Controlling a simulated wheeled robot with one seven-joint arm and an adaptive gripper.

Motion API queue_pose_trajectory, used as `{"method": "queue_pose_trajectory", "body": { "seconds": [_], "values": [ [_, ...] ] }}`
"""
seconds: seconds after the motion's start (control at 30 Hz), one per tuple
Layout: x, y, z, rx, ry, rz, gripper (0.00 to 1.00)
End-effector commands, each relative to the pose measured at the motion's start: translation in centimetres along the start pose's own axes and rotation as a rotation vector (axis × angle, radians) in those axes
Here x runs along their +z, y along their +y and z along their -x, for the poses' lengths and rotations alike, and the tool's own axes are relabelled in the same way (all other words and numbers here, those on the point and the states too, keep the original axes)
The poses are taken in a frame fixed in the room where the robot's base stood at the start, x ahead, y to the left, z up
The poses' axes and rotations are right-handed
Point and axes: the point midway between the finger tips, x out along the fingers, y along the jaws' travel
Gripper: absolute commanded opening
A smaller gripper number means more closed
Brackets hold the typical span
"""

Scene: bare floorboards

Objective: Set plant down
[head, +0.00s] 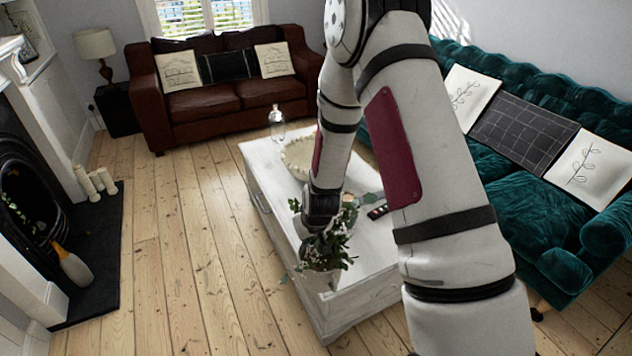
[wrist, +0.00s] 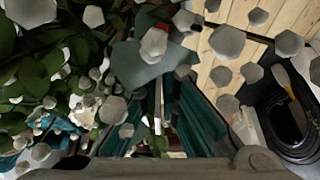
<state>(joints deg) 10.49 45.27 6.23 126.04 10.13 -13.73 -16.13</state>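The plant (head: 338,250), dark green leaves with small pale blossoms, is at the near left end of the white coffee table (head: 262,185). Its pot (head: 318,282) is partly visible below the leaves; I cannot tell whether it rests on the top or hangs at the edge. My gripper (head: 318,232) points down into the foliage, which hides its fingertips in the head view. In the wrist view, leaves and pale blossoms (wrist: 45,105) fill the left and top, close to my gripper (wrist: 155,120). Whether its fingers are closed on anything is hidden.
The tabletop also holds a round pale tray (head: 298,158), a glass bottle (head: 276,122) and a dark remote (head: 377,212). A teal sofa (head: 520,215) stands right, a brown sofa (head: 225,98) behind. The fireplace hearth (head: 100,265) is left. Floorboards between are clear.

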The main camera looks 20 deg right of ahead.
Motion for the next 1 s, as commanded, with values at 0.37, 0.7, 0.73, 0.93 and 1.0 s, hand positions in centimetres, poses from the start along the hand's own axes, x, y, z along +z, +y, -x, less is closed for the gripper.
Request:
{"method": "queue_pose_trajectory", "body": {
  "seconds": [0.37,0.7,0.73,0.93,1.0],
  "values": [
    [-1.6,3.9,-3.5,0.008,0.007,-0.007,0.00],
    [-1.6,7.1,-5.7,0.011,0.007,-0.004,0.00],
    [-1.5,7.4,-5.9,0.011,0.006,-0.003,0.00],
    [-0.9,9.1,-7.1,0.011,0.007,0.001,0.00],
    [-0.6,9.8,-7.5,0.011,0.007,0.005,0.00]
  ]
}}
